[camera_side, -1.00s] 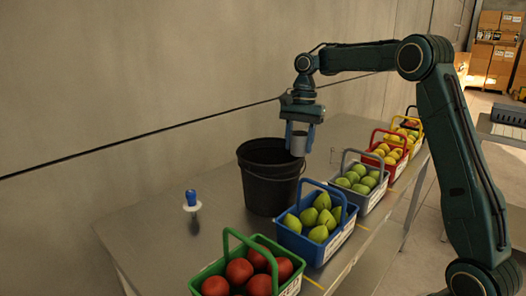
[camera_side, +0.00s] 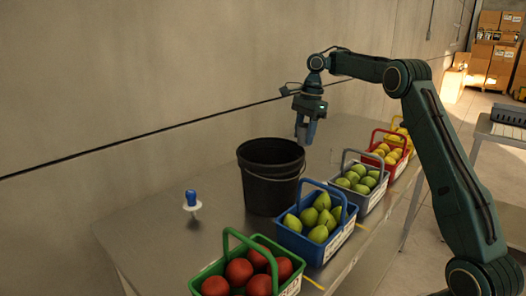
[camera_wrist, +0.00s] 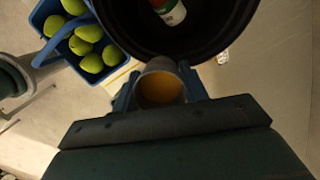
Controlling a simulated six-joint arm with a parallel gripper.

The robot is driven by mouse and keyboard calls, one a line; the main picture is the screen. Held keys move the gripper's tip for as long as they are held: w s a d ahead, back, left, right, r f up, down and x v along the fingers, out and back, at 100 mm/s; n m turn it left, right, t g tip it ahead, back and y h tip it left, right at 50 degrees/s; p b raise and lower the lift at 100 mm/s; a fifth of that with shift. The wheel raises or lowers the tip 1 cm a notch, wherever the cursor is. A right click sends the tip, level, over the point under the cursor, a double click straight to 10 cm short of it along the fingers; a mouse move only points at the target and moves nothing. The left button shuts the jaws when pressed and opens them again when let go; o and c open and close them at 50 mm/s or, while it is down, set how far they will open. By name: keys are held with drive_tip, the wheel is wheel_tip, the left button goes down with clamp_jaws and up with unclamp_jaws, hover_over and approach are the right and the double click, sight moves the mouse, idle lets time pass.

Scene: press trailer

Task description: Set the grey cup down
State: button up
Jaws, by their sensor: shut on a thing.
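The grey cup (camera_wrist: 162,84) is between the fingers of my gripper (camera_wrist: 158,92), and I see its round mouth with a yellow-orange inside in the wrist view. In the side view my gripper (camera_side: 306,131) points down, raised above the table just right of the black bucket's rim. It is shut on the cup. The fingers hide most of the cup there, and I cannot tell its tilt.
The black bucket (camera_side: 270,190) stands on the metal table; a thing with a white label (camera_wrist: 174,14) shows inside it. Baskets of pears (camera_side: 318,245), tomatoes (camera_side: 235,290), green fruit (camera_side: 362,198) and yellow fruit (camera_side: 400,165) line the front edge. A blue-handled tool (camera_side: 191,198) is at left.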

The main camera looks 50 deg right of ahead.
drive_tip(key=shift+w+d+f+m+t+h, duration=0.25)
drive_tip(key=shift+w+d+f+m, duration=0.25)
drive_tip(key=shift+d+f+m, duration=2.15)
drive_tip(key=shift+w+d+f+m+t+h, duration=0.2)
drive_tip(key=shift+w+d+f+m, duration=0.3)
drive_tip(key=shift+d+f+m, duration=2.1)
drive_tip(key=shift+w+d+f+m+t+h, duration=0.2)
drive_tip(key=shift+w+d+f+m, duration=0.3)
drive_tip(key=shift+d+f+m, duration=2.1)
drive_tip(key=d+n, duration=0.1)
drive_tip(key=d, duration=0.2)
drive_tip(key=shift+f+n, duration=0.35)
drive_tip(key=shift+f, duration=1.85)
drive_tip(key=shift+f, duration=0.15)
drive_tip(key=o, duration=1)
drive_tip(key=shift+o, duration=0.2)
